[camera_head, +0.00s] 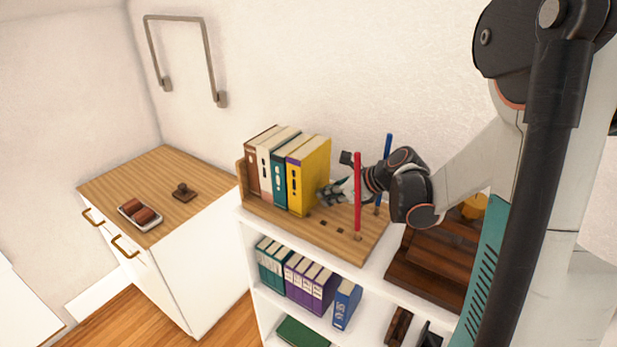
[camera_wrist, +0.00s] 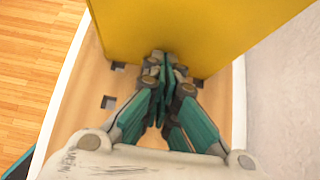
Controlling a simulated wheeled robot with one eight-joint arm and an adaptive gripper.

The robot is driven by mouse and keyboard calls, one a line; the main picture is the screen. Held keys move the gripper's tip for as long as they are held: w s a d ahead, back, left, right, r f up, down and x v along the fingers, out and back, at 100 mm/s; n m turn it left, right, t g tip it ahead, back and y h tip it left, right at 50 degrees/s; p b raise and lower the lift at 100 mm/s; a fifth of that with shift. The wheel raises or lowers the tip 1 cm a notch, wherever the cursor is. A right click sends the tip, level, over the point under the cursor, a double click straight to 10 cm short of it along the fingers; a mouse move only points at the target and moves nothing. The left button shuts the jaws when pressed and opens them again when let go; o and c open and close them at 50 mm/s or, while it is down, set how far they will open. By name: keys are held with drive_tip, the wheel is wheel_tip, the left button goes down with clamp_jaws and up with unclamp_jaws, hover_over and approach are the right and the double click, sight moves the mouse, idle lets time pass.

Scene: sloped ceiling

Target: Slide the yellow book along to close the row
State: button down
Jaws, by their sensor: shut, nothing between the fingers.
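The yellow book (camera_head: 310,178) stands upright at the right end of a row of books on a wooden board (camera_head: 340,245). In the head view it sits against the teal book (camera_head: 280,182), with no clear gap showing. A cream book (camera_head: 265,172) and a brown book (camera_head: 252,172) stand further left. My gripper (camera_head: 328,195) is shut and empty, at the yellow book's right side. In the wrist view the yellow book (camera_wrist: 180,30) fills the top, and my gripper's fingertips (camera_wrist: 168,65) are at its face; whether they touch cannot be told.
A red rod (camera_head: 357,190) and a blue rod (camera_head: 388,150) stand on the board near my arm. The board has small square holes. Lower shelves hold purple binders (camera_head: 310,285). A white cabinet (camera_head: 200,270) with a wooden top stands at left, carrying a small tray (camera_head: 140,215).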

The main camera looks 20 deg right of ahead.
drive_tip(key=shift+w, duration=0.1)
drive_tip(key=shift+w+a, duration=0.35)
drive_tip(key=shift+w, duration=0.05)
drive_tip(key=shift+d, duration=0.1)
drive_tip(key=shift+s+d, duration=0.35)
drive_tip(key=shift+s, duration=0.35)
drive_tip(key=p, duration=0.9)
approach(317, 163)
drive_tip(key=x, duration=0.5)
drive_tip(key=shift+s+d, duration=0.1)
drive_tip(key=shift+s, duration=0.05)
drive_tip(key=shift+f, duration=0.1)
